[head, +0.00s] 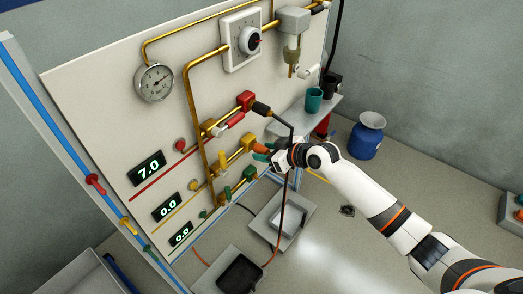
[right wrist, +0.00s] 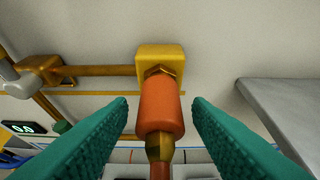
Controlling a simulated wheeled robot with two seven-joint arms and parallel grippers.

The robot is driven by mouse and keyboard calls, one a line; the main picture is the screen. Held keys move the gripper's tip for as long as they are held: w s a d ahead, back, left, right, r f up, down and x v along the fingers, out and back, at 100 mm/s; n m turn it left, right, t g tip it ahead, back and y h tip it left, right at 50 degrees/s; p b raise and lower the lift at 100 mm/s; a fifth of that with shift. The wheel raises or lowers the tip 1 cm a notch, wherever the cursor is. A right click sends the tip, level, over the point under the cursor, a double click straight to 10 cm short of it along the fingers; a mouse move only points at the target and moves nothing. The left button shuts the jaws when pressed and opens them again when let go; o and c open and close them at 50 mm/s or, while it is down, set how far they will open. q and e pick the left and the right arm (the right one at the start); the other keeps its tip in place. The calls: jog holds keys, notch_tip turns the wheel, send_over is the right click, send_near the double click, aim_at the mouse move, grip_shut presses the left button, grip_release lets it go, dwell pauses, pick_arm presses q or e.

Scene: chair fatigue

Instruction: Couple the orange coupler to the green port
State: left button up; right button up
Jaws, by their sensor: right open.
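The orange coupler (right wrist: 160,110) is seated against the yellow port (right wrist: 160,60) on the panel, with its hose running back toward the camera. The yellow port also shows in the head view (head: 247,143). My right gripper (right wrist: 160,118) is open, with one teal finger on each side of the coupler and a visible gap on both sides. In the head view the gripper (head: 265,151) is at the panel and partly hides the coupler. The green port (head: 250,173) is just below the yellow one, and nothing appears coupled to it. My left gripper is not in view.
A black coupler (head: 261,108) sits on the red port (head: 245,100) above, its dark hose passing close to my gripper. Grey trays (head: 307,212) stand below the panel. A small shelf (head: 325,108) with cups is to the right. Displays read 7.0, 0.0 and 0.0.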

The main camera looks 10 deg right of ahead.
jog(key=shift+c, duration=0.5)
grip_shut()
jog(key=shift+s+d, duration=0.1)
jog(key=shift+d, duration=0.05)
jog(key=shift+s+d+p, duration=0.25)
jog(key=shift+s+d, duration=0.2)
jog(key=shift+s, duration=0.15)
jog(key=shift+s+d+p, duration=0.25)
jog(key=shift+s+d, duration=0.15)
jog(key=shift+s, duration=0.2)
jog(key=shift+s+d+p, duration=0.3)
jog(key=shift+s+d, duration=0.95)
jog(key=shift+s, duration=0.3)
